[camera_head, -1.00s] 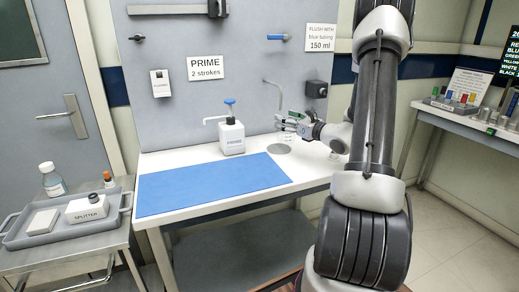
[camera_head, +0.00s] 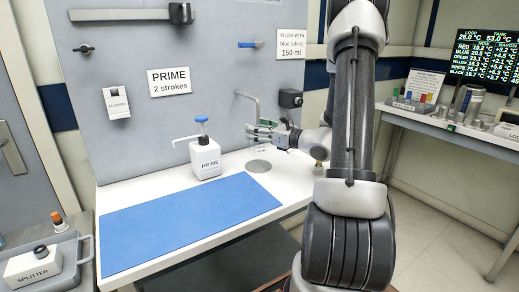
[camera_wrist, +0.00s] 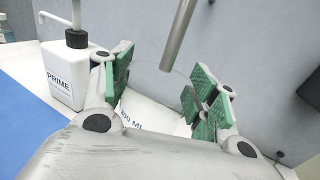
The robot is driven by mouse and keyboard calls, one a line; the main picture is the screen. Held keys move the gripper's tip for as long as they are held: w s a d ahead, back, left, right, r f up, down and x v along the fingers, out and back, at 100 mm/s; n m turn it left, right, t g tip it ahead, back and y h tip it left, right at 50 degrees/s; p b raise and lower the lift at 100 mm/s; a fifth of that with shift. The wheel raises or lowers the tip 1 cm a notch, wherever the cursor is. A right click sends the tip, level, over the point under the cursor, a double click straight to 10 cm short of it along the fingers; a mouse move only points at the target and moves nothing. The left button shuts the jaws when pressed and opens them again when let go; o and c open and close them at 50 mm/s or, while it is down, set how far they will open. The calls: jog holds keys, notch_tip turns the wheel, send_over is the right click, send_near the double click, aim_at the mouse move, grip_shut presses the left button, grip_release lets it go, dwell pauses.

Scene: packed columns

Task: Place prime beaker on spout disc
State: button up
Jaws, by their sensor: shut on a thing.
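The prime beaker is clear and hard to make out. In the wrist view its faint rim (camera_wrist: 168,80) shows between the green finger pads, with part of a "00 ML" marking below. My gripper (camera_wrist: 160,95) is shut on it. In the head view my gripper (camera_head: 266,133) is beside the thin spout (camera_head: 255,108). The spout disc (camera_head: 258,166) is a grey round on the white counter, below my gripper in the picture. I cannot tell the gap between beaker and disc. The spout pipe (camera_wrist: 180,35) hangs close by in the wrist view.
A white PRIME pump bottle (camera_head: 205,160) stands left of the disc, and also shows in the wrist view (camera_wrist: 63,75). A blue mat (camera_head: 190,220) covers the counter's front left. A black wall box (camera_head: 290,98) is right of the spout. A tray (camera_head: 75,262) stands far left.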

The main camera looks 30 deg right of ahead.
aim_at(258, 144)
jog(key=shift+f, duration=2.75)
jog(key=o, duration=1.1)
jog(key=shift+f, duration=0.1)
